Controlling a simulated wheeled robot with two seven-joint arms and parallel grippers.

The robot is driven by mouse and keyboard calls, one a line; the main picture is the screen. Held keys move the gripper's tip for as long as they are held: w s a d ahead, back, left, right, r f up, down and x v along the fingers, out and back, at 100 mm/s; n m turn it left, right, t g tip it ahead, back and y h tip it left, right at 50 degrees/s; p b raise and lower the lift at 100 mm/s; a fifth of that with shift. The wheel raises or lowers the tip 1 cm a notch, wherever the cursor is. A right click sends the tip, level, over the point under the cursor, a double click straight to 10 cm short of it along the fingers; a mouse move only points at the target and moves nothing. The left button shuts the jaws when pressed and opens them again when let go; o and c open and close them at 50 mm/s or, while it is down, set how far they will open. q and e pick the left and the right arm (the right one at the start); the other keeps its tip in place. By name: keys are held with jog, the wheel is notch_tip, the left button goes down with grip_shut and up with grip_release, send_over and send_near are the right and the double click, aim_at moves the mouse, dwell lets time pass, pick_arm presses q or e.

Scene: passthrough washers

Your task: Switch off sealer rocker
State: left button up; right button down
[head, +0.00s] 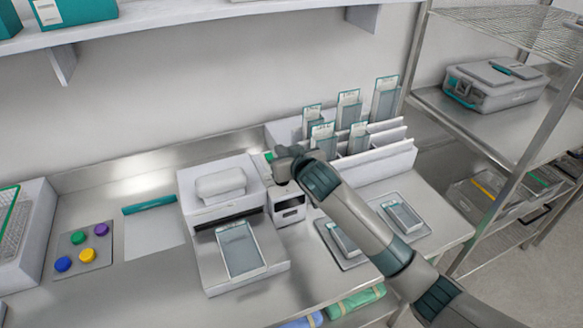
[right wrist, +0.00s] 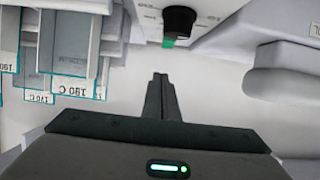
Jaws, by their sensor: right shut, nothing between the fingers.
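The white sealer (head: 205,214) stands on the steel bench with a pouch on its front tray. A grey control box with a small display (head: 288,214) is at its right side. My right gripper (head: 285,158) is over the back of that box, shut and empty. A small green patch (head: 269,157) shows just left of it. In the right wrist view, the shut fingertips (right wrist: 160,78) point at a black control (right wrist: 180,20) with a green patch (right wrist: 168,42), a short way beyond them. I cannot tell whether this is the rocker, or its position. My left gripper is out of view.
A rack (head: 384,158) of upright pouches stands behind and right of the gripper. Trays with pouches (head: 403,216) lie below my right forearm. Colored buttons (head: 63,264) are on a panel at left. A shelf (head: 200,27) hangs above.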

jog(key=s, duration=0.1)
jog(key=s+d+b, duration=0.1)
jog(key=s, duration=0.1)
jog(key=s+b, duration=0.1)
jog(key=s, duration=0.1)
jog(key=shift+s+d, duration=0.25)
jog(key=shift+d, duration=0.15)
jog(key=shift+s+d+r, duration=0.15)
jog(key=shift+s+d, duration=0.1)
jog(key=shift+s, duration=0.35)
